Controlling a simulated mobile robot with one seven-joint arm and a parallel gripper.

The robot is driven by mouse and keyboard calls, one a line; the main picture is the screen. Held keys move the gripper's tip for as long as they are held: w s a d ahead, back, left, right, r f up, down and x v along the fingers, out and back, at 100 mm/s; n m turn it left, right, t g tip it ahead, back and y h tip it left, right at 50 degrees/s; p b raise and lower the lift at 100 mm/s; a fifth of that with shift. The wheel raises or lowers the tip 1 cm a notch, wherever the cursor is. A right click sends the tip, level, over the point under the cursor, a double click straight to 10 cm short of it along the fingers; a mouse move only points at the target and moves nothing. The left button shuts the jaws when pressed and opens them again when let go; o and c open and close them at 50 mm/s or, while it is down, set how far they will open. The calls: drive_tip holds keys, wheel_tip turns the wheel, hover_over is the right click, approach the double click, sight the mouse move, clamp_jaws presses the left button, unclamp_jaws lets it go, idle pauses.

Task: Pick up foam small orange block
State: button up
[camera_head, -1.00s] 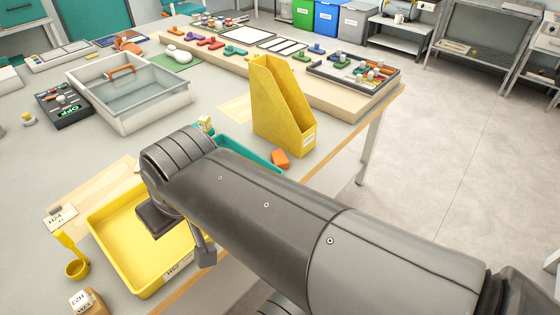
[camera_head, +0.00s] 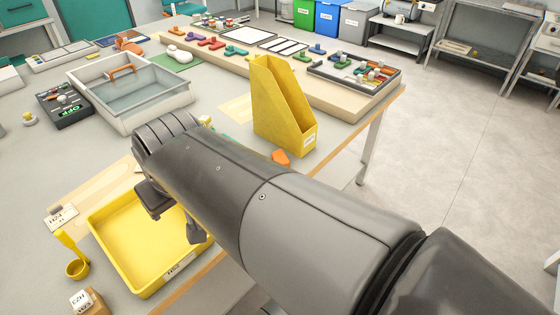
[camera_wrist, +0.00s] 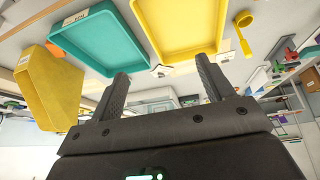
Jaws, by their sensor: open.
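The small orange foam block (camera_head: 281,157) lies on the table by the lower front corner of the yellow upright holder (camera_head: 280,112), partly hidden by my arm. It also shows as a small orange patch beside the holder in the wrist view (camera_wrist: 54,50). My gripper (camera_wrist: 162,68) is open and empty, its two fingers apart. In the head view it hangs over the yellow tray, left of the block and apart from it, largely hidden behind my arm.
The yellow tray (camera_head: 108,232) sits near the table's front edge. A teal tray (camera_wrist: 98,45) lies between it and the holder. A yellow cup with a handle (camera_head: 77,268) stands left. A clear-lidded box (camera_head: 130,125) and a wooden board of coloured parts stand farther back.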

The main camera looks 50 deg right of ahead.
drive_tip(key=w+d+f+m+g+h, duration=0.1)
drive_tip(key=w+d+f+m+h, duration=0.15)
drive_tip(key=w+d, duration=0.7)
drive_tip(key=m, duration=0.4)
approach(280, 158)
drive_tip(key=shift+n+g+y, duration=0.25)
drive_tip(key=shift+g+y, duration=0.15)
drive_tip(key=shift+y, duration=0.05)
drive_tip(key=w+f, duration=0.1)
drive_tip(key=w+d+f, duration=0.1)
drive_tip(key=f, duration=0.1)
drive_tip(key=shift+w+d+f, duration=0.15)
drive_tip(key=shift+d+f, duration=0.05)
drive_tip(key=shift+d, duration=0.05)
drive_tip(key=shift+x, duration=2.6)
drive_tip(key=shift+s+d, duration=0.15)
drive_tip(key=shift+s, duration=0.05)
drive_tip(key=c, duration=1)
